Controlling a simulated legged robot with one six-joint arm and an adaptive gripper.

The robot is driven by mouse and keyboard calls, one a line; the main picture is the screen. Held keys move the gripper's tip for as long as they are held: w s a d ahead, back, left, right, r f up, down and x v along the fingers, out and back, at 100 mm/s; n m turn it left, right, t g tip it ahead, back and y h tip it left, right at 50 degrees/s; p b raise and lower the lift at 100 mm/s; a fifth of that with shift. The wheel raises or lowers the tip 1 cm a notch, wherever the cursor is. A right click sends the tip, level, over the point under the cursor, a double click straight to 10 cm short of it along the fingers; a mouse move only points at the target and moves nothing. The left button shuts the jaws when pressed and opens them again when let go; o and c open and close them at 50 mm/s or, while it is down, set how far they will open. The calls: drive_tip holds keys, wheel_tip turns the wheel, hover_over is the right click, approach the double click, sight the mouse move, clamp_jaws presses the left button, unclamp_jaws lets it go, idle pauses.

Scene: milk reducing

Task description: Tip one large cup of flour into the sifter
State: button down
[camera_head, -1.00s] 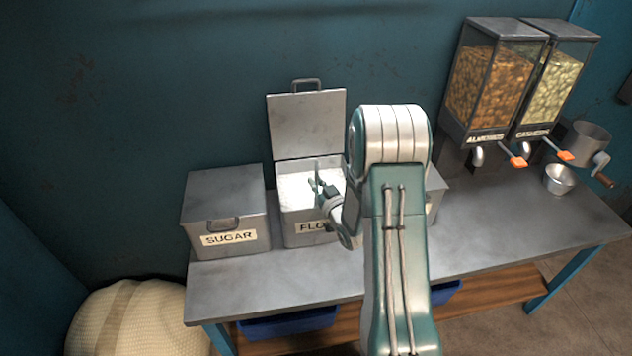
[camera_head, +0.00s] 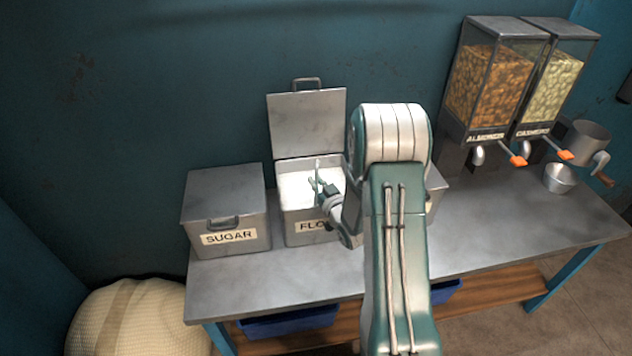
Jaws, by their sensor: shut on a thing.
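The open flour bin (camera_head: 302,236) stands on the counter, its lid (camera_head: 308,122) raised against the wall, with white flour (camera_head: 296,188) inside. My gripper (camera_head: 318,184) is over the flour at the bin's right side. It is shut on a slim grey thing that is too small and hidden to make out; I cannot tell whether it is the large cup. A metal vessel with a side crank (camera_head: 588,142), which looks like the sifter, stands at the far right. My arm hides the bin's right part.
The shut sugar bin (camera_head: 224,214) stands to the left. Another bin is mostly hidden behind my arm. Almond (camera_head: 490,85) and cashew (camera_head: 552,85) dispensers stand at the right, with a small metal bowl (camera_head: 560,178) nearby. The counter (camera_head: 500,215) is clear between.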

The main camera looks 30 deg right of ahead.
idle(0.4)
wheel_tip(320, 180, up, 17)
drive_tip(key=shift+f, duration=0.15)
idle(1.4)
drive_tip(key=shift+s, duration=0.1)
idle(0.3)
